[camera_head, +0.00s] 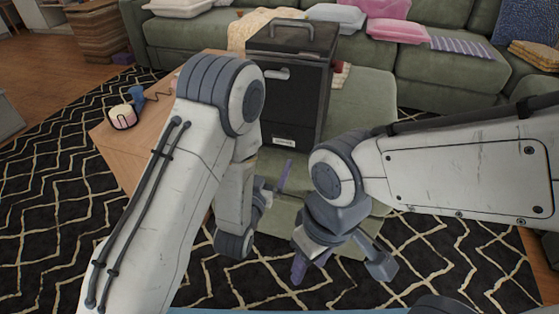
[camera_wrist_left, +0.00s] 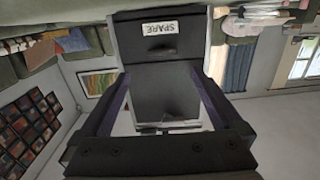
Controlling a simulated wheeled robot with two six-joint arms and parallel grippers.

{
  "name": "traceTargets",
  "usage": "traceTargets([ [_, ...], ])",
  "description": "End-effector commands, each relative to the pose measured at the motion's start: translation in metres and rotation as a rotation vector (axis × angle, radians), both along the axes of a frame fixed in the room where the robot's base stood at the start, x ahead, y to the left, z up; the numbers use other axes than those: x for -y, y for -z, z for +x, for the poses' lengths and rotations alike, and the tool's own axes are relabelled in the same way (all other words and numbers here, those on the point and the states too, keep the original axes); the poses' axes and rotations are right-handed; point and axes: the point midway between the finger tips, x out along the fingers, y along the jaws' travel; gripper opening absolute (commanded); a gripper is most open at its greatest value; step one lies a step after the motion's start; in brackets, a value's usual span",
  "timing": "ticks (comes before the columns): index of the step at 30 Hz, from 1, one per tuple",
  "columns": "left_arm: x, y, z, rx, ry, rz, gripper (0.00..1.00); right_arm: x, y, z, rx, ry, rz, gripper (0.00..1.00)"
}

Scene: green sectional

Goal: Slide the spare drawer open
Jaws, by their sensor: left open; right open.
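The black cabinet (camera_head: 302,88) stands on the green ottoman, and its lower front bears a white label (camera_head: 284,141). In the left wrist view, which is upside down, the label (camera_wrist_left: 163,28) reads SPARE on the dark drawer front (camera_wrist_left: 185,47). A small dark pull shows on that front. The drawer looks shut. My left gripper (camera_wrist_left: 163,112) is open and empty, its fingers pointing at the cabinet front, apart from the pull. In the head view my left forearm partly hides it. My right gripper (camera_head: 325,272) is open and empty, lower right, away from the cabinet.
The green ottoman (camera_head: 362,105) fills the space under and right of the cabinet. A green sofa (camera_head: 455,75) stands behind. Patterned rug (camera_head: 455,260) covers the floor.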

Motion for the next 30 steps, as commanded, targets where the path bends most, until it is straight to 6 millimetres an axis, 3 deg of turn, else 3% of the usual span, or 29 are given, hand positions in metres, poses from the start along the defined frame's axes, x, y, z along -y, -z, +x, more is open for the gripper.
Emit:
traceTargets([
  [1,-0.002,0.010,-0.001,0.018,-0.004,-0.003,1.00,0.000,0.010,0.000,0.001,0.000,0.001,0.50],
  [8,-0.003,0.010,0.005,0.051,-0.007,-0.012,1.00,0.000,0.024,0.000,0.001,0.000,0.001,0.50],
  [16,0.003,0.012,0.025,0.053,-0.006,-0.013,1.00,0.000,0.063,0.000,0.001,0.000,0.001,0.50],
  [24,0.018,0.008,0.076,0.048,-0.006,-0.010,1.00,0.000,0.069,0.000,0.001,0.000,0.001,0.50],
  [30,0.023,0.007,0.096,0.046,-0.006,-0.010,1.00,0.000,0.074,0.000,0.001,0.000,0.001,0.50],
])
